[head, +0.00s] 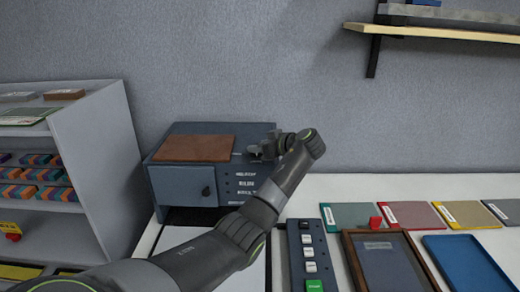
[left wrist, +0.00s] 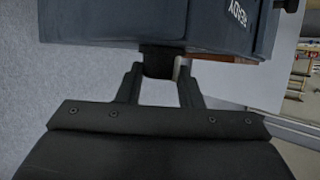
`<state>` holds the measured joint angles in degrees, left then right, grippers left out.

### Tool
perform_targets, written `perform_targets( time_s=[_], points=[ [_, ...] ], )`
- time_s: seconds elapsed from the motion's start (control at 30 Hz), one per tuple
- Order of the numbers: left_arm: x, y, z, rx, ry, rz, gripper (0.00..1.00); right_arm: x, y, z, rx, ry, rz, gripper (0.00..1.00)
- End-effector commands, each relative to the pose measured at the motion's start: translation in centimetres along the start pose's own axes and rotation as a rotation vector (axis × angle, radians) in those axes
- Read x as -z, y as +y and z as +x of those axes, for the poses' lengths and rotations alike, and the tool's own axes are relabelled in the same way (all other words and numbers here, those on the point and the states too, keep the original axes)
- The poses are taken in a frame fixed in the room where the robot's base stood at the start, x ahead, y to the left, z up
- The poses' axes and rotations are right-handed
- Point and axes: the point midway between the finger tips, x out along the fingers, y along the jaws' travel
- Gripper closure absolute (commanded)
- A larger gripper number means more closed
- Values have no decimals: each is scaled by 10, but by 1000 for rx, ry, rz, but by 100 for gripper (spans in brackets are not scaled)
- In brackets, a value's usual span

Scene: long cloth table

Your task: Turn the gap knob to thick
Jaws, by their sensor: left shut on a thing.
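A dark blue-grey machine (head: 183,186) stands on the table against the wall, with a brown board (head: 195,148) on top. It has a small black knob on its front door and rows of white lettering to the right. My left gripper (head: 262,150) is at the machine's upper right. In the left wrist view the left gripper (left wrist: 162,74) is shut on a black knob (left wrist: 158,62) that sticks out from the machine's body (left wrist: 190,22). A pale mark shows at the knob's right side. The thick setting cannot be read. My right gripper is not in view.
A grey shelf unit (head: 95,150) with colourful blocks stands at left. A button strip (head: 294,270), a brown-framed tray (head: 352,262), a blue tray (head: 470,265) and several coloured panels (head: 410,215) lie at right. A wall shelf (head: 440,32) hangs above.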

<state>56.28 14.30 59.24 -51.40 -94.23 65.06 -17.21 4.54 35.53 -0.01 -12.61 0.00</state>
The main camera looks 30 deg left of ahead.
Motion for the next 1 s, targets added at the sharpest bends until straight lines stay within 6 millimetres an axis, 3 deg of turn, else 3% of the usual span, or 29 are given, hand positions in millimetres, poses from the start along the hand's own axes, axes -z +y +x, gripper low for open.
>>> perform_targets(
  time_s=[0.2,0.23,0.4,0.77,1.0],
  points=[
    [-2,0,0,2,-4,3,90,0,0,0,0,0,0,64],
    [-2,0,0,2,-4,3,66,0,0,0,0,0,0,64],
    [-2,0,0,1,-3,2,45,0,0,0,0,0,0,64],
    [-2,0,-5,-2,-1,1,45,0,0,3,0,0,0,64],
    [-5,2,-48,-6,-3,-1,45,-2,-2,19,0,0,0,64]
  ],
)
